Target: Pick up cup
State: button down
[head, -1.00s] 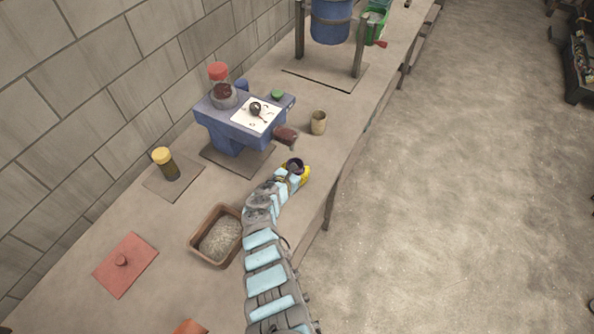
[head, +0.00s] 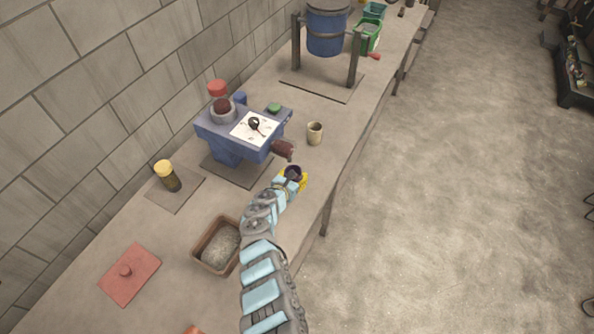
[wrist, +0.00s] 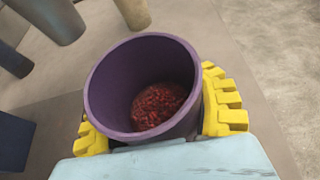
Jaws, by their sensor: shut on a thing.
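A purple cup (wrist: 143,86) with loose red bits (wrist: 157,104) in its bottom stands between my yellow fingers in the wrist view. My gripper (wrist: 160,128) is shut on it, one finger at each side, and the cup's mouth faces the camera. In the head view the cup (head: 293,172) is a small dark round shape at the end of my arm, with the yellow of my gripper (head: 301,182) beside it. Its base is hidden, so I cannot tell whether it touches the bench.
A beige cup (head: 315,134) stands on the bench (head: 190,228) just beyond my gripper. A blue machine (head: 229,146) with a brown-red spout (head: 283,149) is to the left. A brown tray (head: 205,258) of grey grains lies beside my arm. The bench edge is close on the right.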

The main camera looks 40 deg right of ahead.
aim_at(298, 174)
jog(key=shift+s+a+r+p, duration=0.3)
jog(key=shift+s+r+p, duration=0.05)
jog(key=shift+r+p, duration=0.4)
jog(key=shift+s+a+r+p, duration=0.25)
jog(key=shift+s+r+p, duration=0.1)
jog(key=shift+r+p, duration=0.4)
jog(key=shift+s+a+r+p, duration=0.35)
jog(key=shift+r+p, duration=0.25)
jog(key=shift+p, duration=0.3)
jog(key=shift+s+a+r+p, duration=0.25)
jog(key=shift+s+r+p, duration=0.2)
jog(key=shift+p, duration=0.25)
jog(key=s+a+r+p, duration=0.3)
jog(key=s+a, duration=0.2)
jog(key=s, duration=0.1)
jog(key=shift+s+r, duration=0.2)
jog(key=shift+s, duration=0.15)
jog(key=shift+s+a+r, duration=0.1)
jog(key=shift+s+a, duration=0.05)
jog(key=shift+a, duration=0.05)
